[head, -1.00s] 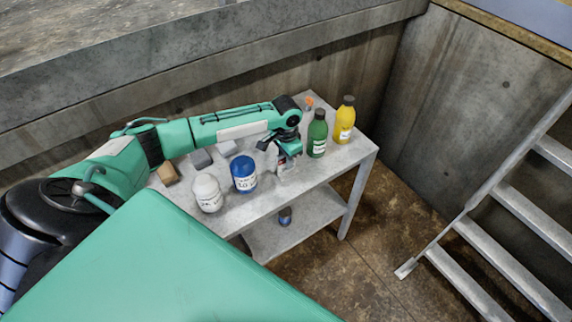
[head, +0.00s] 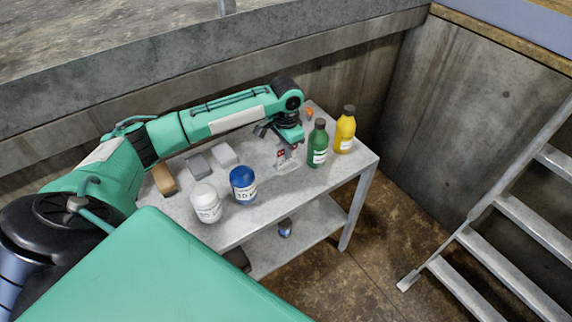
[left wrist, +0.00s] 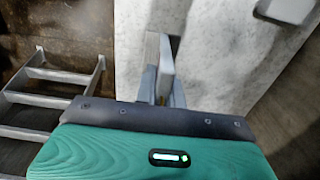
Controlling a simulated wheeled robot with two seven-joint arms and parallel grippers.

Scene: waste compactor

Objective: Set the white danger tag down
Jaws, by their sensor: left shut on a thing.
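The white danger tag (head: 286,158), a small white piece with red marking, is in the head view over the back right of the grey table (head: 262,207). My left gripper (head: 287,147) is above it, shut on its upper part. I cannot tell whether the tag's lower edge touches the tabletop. In the left wrist view the left gripper's fingers (left wrist: 164,78) point at the pale tabletop, and the tag is hard to make out there. My right gripper is in neither view.
A green bottle (head: 318,146) stands close right of the tag, with a yellow bottle (head: 344,130) beyond. A blue jar (head: 243,185) and a white jar (head: 206,203) stand front left. Small blocks (head: 198,165) lie behind them. Metal stairs (head: 500,235) are at right.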

